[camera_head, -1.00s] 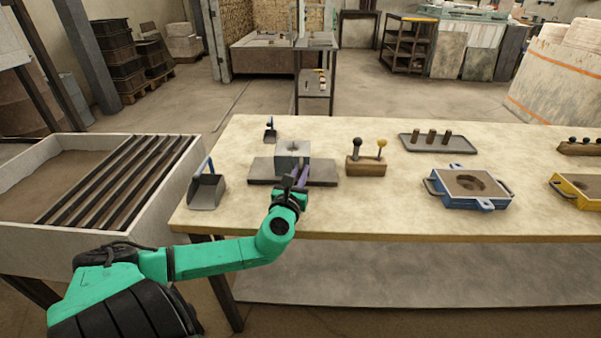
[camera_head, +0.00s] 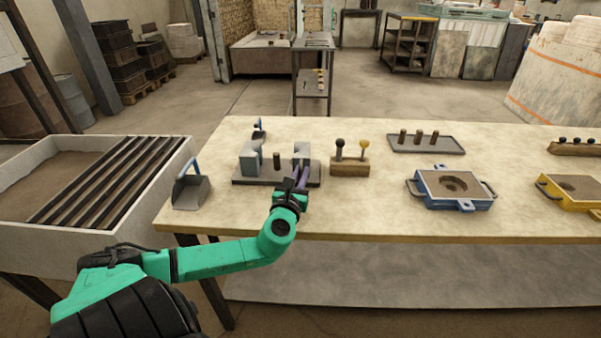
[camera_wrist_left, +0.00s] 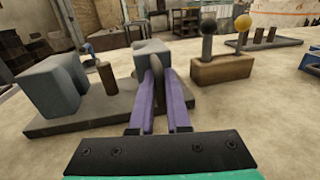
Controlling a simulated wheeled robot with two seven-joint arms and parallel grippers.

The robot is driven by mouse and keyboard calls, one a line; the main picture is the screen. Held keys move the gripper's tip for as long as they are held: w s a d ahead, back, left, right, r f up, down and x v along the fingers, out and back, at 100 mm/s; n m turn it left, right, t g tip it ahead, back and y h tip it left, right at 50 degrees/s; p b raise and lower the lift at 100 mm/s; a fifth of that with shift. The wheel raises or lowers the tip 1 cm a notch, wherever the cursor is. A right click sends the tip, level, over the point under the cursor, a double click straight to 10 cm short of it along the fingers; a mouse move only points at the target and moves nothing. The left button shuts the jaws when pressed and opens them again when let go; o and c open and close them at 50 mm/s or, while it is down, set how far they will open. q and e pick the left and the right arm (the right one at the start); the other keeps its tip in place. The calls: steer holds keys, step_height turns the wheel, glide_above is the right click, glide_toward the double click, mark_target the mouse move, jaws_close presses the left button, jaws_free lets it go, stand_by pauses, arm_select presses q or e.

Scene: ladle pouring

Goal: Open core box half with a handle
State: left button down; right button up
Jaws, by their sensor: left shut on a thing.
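The core box is split into two grey-blue halves on a dark base plate (camera_head: 240,181). The left half (camera_head: 250,158) stands at the plate's left, and the right half (camera_head: 302,151) stands at its right, with a clear gap between them. A brown upright core (camera_head: 277,160) stands in the gap, also visible in the left wrist view (camera_wrist_left: 106,77). My left gripper (camera_head: 299,180) has its purple fingers at the near side of the right half. It is shut on that half's grey handle (camera_wrist_left: 182,66), which the fingers partly hide. My right gripper is not in view.
A scoop (camera_head: 191,191) with a blue handle is left of the plate. A wooden block (camera_head: 350,169) with black and yellow knobs stands close to the right. Farther right are a blue moulding box (camera_head: 452,186), a yellow one (camera_head: 572,190) and a tray (camera_head: 427,145).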

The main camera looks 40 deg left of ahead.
arm_select(q)
steer(key=shift+d, duration=0.1)
steer(key=shift+s+a, duration=0.1)
steer(key=shift+a, duration=0.1)
steer(key=c, duration=1.2)
jaws_free()
steer(key=shift+o, duration=0.2)
steer(key=shift+d, duration=0.2)
steer(key=shift+s+a, duration=0.1)
steer(key=shift+s, duration=0.05)
steer(key=p+v, duration=0.1)
steer(key=v, duration=1.3)
steer(key=shift+s, duration=0.15)
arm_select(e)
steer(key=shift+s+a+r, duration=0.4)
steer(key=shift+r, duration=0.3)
